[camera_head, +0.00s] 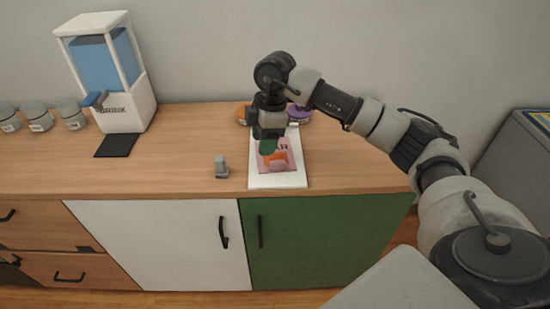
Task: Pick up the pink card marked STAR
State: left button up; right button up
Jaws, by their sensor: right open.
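The pink card (266,166) lies on a white board (278,182) on the wooden cabinet top. An orange shape and part of some dark lettering show on the card; the rest is covered by my gripper. My right gripper (268,147) points down over the card's upper left part, with a green piece at its tip. Its jaws are open, with nothing visibly held. Whether it touches the card cannot be told. My left gripper is not in view.
A small grey block (221,168) stands left of the board. Orange (243,115) and purple (300,115) round items sit behind my gripper. A drink dispenser (128,105) and several grey jars (38,116) stand at the left. The cabinet top (180,150) between is clear.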

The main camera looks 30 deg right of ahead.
jog(key=m+h, duration=0.2)
send_near(279, 162)
notch_tip(279, 162, down, 4)
jog(key=shift+w, duration=0.15)
jog(key=shift+f, duration=2.9)
grip_shut()
